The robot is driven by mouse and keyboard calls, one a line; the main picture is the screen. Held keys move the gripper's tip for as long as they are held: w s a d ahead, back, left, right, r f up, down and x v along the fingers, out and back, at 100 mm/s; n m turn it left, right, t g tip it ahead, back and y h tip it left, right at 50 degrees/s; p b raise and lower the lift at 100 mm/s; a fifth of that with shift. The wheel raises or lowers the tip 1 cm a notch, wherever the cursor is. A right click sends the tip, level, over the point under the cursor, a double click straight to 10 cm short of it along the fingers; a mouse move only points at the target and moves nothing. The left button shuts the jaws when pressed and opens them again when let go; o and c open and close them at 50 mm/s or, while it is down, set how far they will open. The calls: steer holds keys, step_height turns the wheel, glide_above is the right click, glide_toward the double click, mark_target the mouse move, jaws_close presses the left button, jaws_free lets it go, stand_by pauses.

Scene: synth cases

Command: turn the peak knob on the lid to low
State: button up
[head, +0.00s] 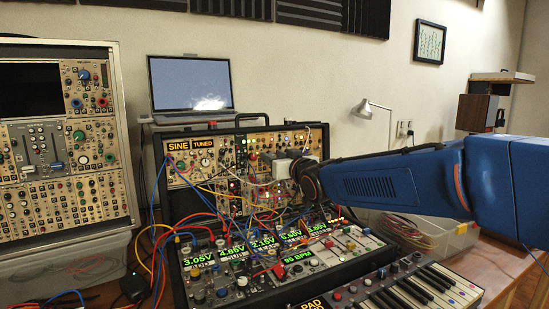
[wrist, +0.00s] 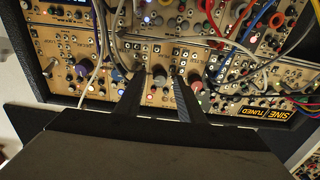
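The lid of the synth case (head: 248,133) stands upright behind its base and is filled with modules. My gripper (head: 297,166) reaches in from the right to the lid's right part. In the wrist view the two dark fingers (wrist: 158,82) are apart, with panel showing between them. A small knob (wrist: 159,71) shows between the fingertips; I cannot tell whether they touch it. No label is readable enough to tell which one is the peak knob. My gripper hides part of the lid in the head view.
Patch cables (head: 215,196) hang across the lid and base; a pale cable (wrist: 97,50) runs near the left finger. A laptop (head: 190,84) stands behind. Another synth case (head: 65,140) is at left, a keyboard (head: 400,292) in front, a lamp (head: 367,108) behind.

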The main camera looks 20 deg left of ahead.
jaws_close()
steer(key=shift+n, duration=0.4)
steer(key=n+g, duration=0.1)
steer(key=n, duration=0.8)
steer(key=n+g, duration=0.1)
steer(key=n, duration=0.7)
steer(key=shift+w+n, duration=0.1)
steer(key=shift+n, duration=0.6)
